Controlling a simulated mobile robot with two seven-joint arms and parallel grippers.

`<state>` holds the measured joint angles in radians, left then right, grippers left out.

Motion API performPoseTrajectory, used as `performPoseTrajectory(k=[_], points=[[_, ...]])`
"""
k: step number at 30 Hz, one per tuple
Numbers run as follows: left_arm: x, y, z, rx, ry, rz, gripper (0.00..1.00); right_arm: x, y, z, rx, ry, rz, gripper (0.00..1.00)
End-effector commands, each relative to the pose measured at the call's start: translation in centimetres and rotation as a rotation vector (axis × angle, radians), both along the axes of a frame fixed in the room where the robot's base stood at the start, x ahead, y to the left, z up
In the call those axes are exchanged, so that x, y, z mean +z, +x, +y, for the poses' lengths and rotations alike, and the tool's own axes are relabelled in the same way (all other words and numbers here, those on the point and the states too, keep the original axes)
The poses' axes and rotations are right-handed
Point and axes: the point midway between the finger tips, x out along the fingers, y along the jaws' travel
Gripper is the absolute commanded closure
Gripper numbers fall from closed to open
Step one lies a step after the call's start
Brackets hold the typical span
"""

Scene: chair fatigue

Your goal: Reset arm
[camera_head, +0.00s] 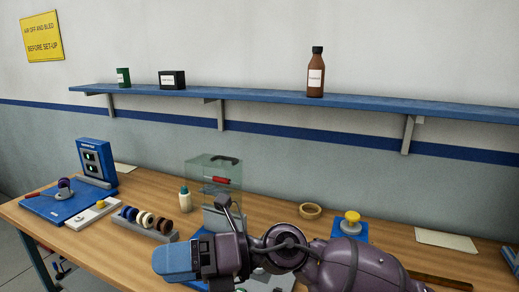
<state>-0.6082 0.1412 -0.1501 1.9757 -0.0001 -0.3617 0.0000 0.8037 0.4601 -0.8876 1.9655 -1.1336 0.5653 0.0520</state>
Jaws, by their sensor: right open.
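My right gripper (180,262) shows at the bottom centre, with its blue end pointing left over the table. The jaws are open, and I see nothing held between them. My purple right arm reaches in from the lower right. It partly covers a fixture with a blue base (198,237) and an upright grey plate (217,218). A yellow knob (352,216) stands on a blue base to the right, apart from the gripper. My left gripper is out of view.
The wooden table (278,208) holds a blue control box (97,162), a blue board (56,204), a rack of rolls (145,220), a small bottle (185,196), a clear case (214,172), a tape ring (310,211) and paper (446,240). A blue shelf (250,97) runs above.

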Motion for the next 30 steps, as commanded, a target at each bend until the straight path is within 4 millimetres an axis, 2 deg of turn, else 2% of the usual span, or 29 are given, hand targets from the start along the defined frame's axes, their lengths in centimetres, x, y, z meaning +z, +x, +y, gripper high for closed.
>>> performPoseTrajectory(k=[3, 7, 11, 14, 18, 22, 26, 30], points=[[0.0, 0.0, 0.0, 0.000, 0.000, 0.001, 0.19, 2.0, 1.2, -1.6, -0.144, 0.212, 0.208, 0.30], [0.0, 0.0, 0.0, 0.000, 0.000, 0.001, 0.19, 3.2, 3.6, -4.6, -0.323, 0.412, 0.433, 0.30], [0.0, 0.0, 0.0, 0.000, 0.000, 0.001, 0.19, 2.7, 6.2, -8.9, -0.517, 0.584, 0.666, 0.30], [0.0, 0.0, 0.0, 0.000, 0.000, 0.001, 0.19, 1.1, 8.0, -12.7, -0.678, 0.698, 0.846, 0.30], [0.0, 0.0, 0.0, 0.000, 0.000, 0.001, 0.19, -2.7, 9.4, -18.4, -0.912, 0.829, 1.103, 0.30], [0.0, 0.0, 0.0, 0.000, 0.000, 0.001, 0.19, -7.6, 9.1, -23.8, -1.140, 0.918, 1.342, 0.30], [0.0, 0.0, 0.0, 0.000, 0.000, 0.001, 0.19, -13.1, 7.0, -28.8, -1.368, 0.975, 1.583, 0.30], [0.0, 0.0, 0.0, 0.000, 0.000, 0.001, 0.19, -18.9, 2.6, -33.3, -1.616, 0.997, 1.842, 0.30]])
